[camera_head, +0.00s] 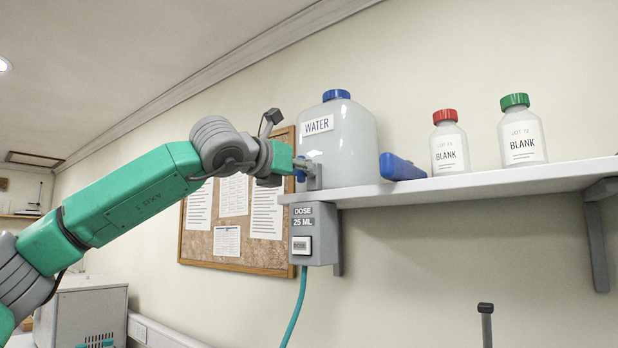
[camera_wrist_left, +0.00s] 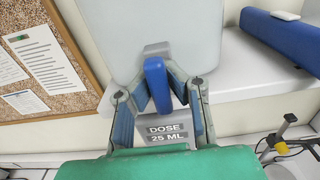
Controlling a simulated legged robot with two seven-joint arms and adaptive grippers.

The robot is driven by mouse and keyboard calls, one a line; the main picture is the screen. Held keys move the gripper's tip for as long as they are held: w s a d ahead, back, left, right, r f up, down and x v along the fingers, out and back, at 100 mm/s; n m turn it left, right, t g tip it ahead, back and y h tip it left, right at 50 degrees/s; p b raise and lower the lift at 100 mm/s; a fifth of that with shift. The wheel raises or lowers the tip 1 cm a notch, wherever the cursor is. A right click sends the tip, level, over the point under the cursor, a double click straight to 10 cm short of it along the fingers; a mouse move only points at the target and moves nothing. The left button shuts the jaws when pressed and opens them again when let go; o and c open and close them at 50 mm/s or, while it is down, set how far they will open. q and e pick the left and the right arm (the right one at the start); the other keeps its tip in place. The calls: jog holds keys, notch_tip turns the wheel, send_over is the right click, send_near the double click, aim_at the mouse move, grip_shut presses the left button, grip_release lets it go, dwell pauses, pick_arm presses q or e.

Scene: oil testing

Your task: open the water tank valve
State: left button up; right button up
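The water tank (camera_head: 348,140), a translucent jug with a blue cap and WATER label, stands on the shelf. Its blue valve handle (camera_wrist_left: 157,84) points toward my wrist camera and looks roughly upright at the tank's lower front. In the head view the handle (camera_head: 300,172) is mostly hidden by my left gripper (camera_head: 297,167). In the left wrist view the gripper (camera_wrist_left: 157,85) has a finger on each side of the handle. Its fingers are apart, with narrow gaps at the handle; firm contact is not visible. My right gripper is out of view.
The white shelf (camera_head: 480,184) also holds a blue object (camera_head: 400,167), a red-capped bottle (camera_head: 449,145) and a green-capped bottle (camera_head: 522,135). A grey DOSE 25 ML box (camera_head: 314,233) with a teal hose (camera_head: 297,300) hangs below. A corkboard (camera_head: 235,244) is on the wall behind.

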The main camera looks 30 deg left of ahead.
pick_arm(q)
jog(key=o, duration=0.4)
jog(key=shift+s+a, duration=0.1)
jog(key=shift+s, duration=0.25)
jog(key=shift+o, duration=0.2)
jog(key=shift+s+a+r, duration=0.15)
jog(key=shift+s+r, duration=0.05)
jog(key=shift+s, duration=0.15)
jog(key=shift+w+f, duration=0.1)
jog(key=shift+w, duration=0.1)
jog(key=shift+s, duration=0.15)
jog(key=s+a, duration=0.1)
jog(key=s, duration=1.1)
jog(key=shift+s, duration=0.15)
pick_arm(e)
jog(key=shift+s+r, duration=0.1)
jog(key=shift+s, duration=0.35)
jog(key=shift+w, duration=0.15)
